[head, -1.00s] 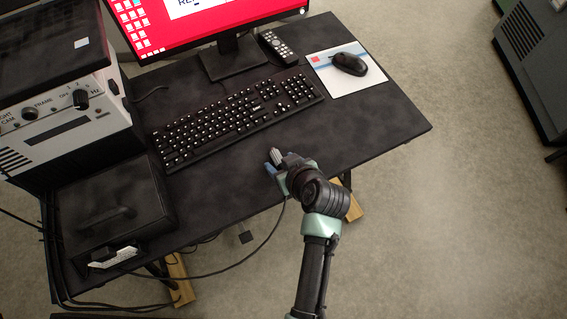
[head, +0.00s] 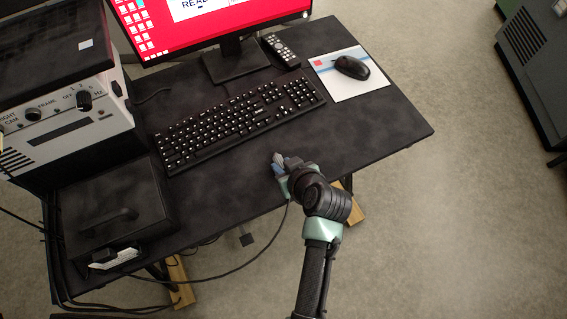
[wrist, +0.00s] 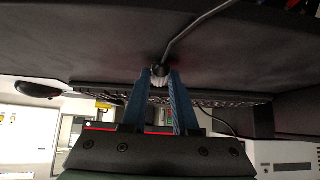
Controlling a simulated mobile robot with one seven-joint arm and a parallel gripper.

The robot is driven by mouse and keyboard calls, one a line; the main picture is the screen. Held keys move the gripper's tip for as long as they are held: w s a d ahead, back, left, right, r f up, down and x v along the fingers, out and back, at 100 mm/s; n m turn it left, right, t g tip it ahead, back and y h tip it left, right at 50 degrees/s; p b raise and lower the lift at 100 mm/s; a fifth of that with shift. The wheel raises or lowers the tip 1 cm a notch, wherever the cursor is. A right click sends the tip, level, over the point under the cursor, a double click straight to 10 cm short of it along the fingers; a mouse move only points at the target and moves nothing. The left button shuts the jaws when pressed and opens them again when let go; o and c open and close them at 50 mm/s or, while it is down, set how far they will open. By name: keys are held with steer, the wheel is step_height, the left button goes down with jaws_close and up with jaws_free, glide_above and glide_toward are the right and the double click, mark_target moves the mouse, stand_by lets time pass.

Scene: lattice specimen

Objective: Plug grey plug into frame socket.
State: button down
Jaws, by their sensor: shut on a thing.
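My gripper (head: 283,163) is over the front edge of the dark desk, in front of the keyboard. In the wrist view its two blue fingers (wrist: 160,88) are shut on the grey plug (wrist: 159,70), which shows as a small light end between the fingertips. A grey cable runs from the plug. In the head view the plug (head: 278,158) is small and partly hidden by the fingers. The frame socket (head: 33,114) appears as a dark round port beside the FRAME label on the white instrument box at the left, well apart from my gripper.
The keyboard (head: 235,120) lies behind my gripper, with the monitor stand (head: 235,62), remote (head: 281,50) and mouse (head: 351,67) beyond. A black case (head: 118,205) stands at the desk's front left, before the instrument box (head: 75,135). The cable loops below the desk edge.

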mark_target(283, 168)
steer(key=shift+r, duration=0.1)
steer(key=shift+r+p, duration=2.35)
steer(key=shift+r, duration=0.1)
